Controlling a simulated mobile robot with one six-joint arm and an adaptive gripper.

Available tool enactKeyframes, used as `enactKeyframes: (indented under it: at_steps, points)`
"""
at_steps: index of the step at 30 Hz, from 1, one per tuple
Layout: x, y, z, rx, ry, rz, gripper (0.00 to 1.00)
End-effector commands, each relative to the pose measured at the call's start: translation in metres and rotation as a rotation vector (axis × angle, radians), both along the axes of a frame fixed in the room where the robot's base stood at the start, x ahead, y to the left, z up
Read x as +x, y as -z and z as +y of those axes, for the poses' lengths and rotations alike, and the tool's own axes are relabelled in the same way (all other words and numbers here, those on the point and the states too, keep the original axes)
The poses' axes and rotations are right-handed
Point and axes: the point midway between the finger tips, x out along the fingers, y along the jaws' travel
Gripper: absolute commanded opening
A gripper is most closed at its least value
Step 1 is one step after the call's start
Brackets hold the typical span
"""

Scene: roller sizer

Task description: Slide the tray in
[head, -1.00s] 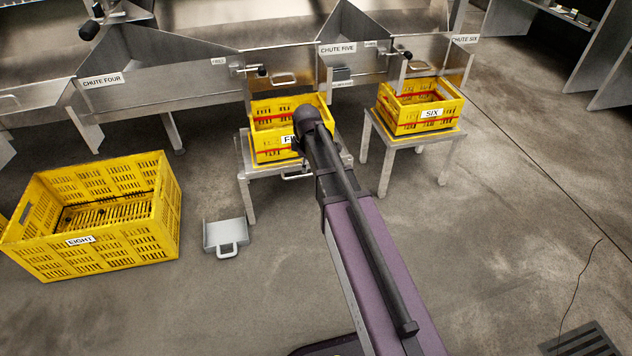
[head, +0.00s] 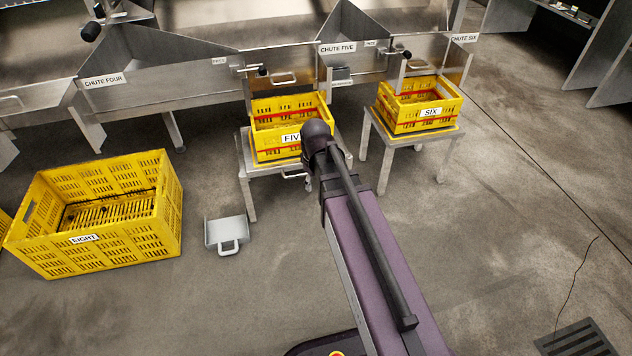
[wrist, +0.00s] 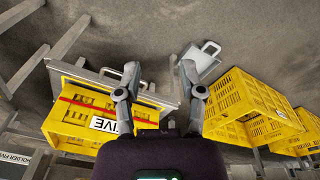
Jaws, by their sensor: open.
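A metal tray (head: 268,169) lies on the stand under the yellow crate marked FIVE (head: 265,151). Its bar handle (head: 294,176) faces me at the front, partly behind my arm. In the wrist view the tray edge (wrist: 155,97) and the handle (wrist: 110,72) show at the left, beside the crate. My gripper (wrist: 160,70) is open and empty, with its left finger overlapping the view of the tray near the handle. I cannot tell whether that finger touches it. In the head view my arm hides most of the gripper.
A crate marked SIX (head: 420,104) stands on its own stand to the right. A large crate marked EIGHT (head: 100,215) and a grey scoop with a handle (head: 226,232) are on the floor at left. Metal chutes (head: 160,80) line the back. The right floor is mostly clear.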

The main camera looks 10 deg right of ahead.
Motion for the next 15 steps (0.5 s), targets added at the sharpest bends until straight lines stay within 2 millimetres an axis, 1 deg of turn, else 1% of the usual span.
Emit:
enactKeyframes:
  at_steps: [1,6,15]
  points:
    - [-0.0046,-0.0012,0.0000,0.001,0.018,0.002,0.51]
    - [-0.0099,-0.0020,0.0000,0.004,0.055,0.007,0.51]
    - [-0.0103,-0.0019,0.0000,0.004,0.063,0.008,0.51]
